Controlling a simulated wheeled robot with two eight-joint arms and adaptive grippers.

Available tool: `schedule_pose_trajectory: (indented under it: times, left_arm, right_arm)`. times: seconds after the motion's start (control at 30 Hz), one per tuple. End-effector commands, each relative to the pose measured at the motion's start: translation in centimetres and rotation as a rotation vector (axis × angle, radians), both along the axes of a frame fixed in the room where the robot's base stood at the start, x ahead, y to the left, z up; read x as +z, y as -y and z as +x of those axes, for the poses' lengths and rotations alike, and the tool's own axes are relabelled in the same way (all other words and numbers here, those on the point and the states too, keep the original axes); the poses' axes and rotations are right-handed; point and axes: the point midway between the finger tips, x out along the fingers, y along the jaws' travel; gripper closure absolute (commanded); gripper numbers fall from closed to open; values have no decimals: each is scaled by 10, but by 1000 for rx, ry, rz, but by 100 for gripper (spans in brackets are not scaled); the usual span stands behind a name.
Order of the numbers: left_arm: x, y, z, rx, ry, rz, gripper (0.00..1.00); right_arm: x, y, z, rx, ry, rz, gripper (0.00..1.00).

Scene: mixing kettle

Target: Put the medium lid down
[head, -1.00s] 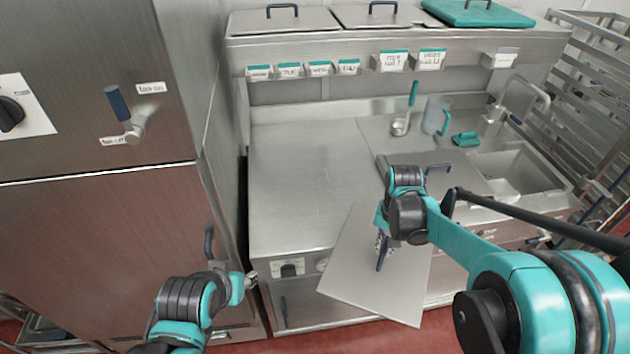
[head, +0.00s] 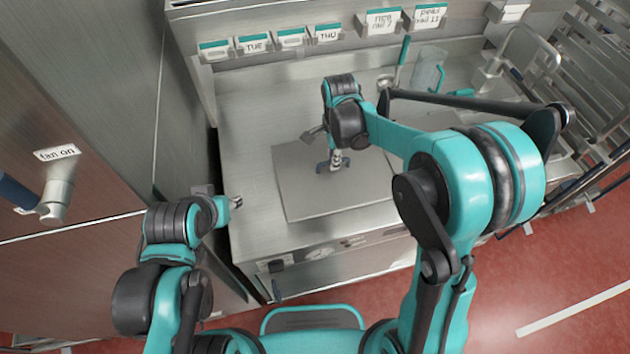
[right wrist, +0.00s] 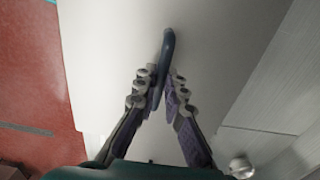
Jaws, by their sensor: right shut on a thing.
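The medium lid (head: 300,195) is a flat grey metal sheet with a dark blue handle (head: 323,168). It lies roughly level over the left part of the steel counter; I cannot tell whether it touches the counter. My right gripper (head: 337,162) is above the lid, shut on the handle. In the right wrist view the handle (right wrist: 168,48) runs between the fingers of the gripper (right wrist: 160,85), with the pale lid (right wrist: 110,60) beneath. My left gripper (head: 237,202) is at the counter's left edge, away from the lid; its fingers are too small to judge.
The bare steel counter (head: 250,115) shows behind the lid. A shelf with labelled containers (head: 290,38) runs along the back. A clear jug (head: 428,72) stands at the back right. A tall steel cabinet (head: 90,110) borders the left. Red floor (head: 560,270) lies in front.

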Motion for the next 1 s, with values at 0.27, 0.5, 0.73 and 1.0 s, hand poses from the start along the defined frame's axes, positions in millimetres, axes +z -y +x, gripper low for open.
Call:
schedule_pose_trajectory:
  times: [0.27, 0.5, 0.73, 1.0]
  left_arm:
    - [-11, 0, 0, 0, 0, 0, 60]
    - [-15, 0, 0, 0, 0, 0, 60]
    - [-24, 0, 0, 0, 0, 0, 60]
    - [-24, 0, 0, 0, 0, 0, 60]
  right_arm:
    - [-31, -42, -27, 3, 0, 0, 100]
    - [-44, -47, -30, 0, 0, 0, 100]
    - [-74, -47, -30, 0, 0, 0, 100]
    - [-74, -47, -31, 1, 0, 0, 100]
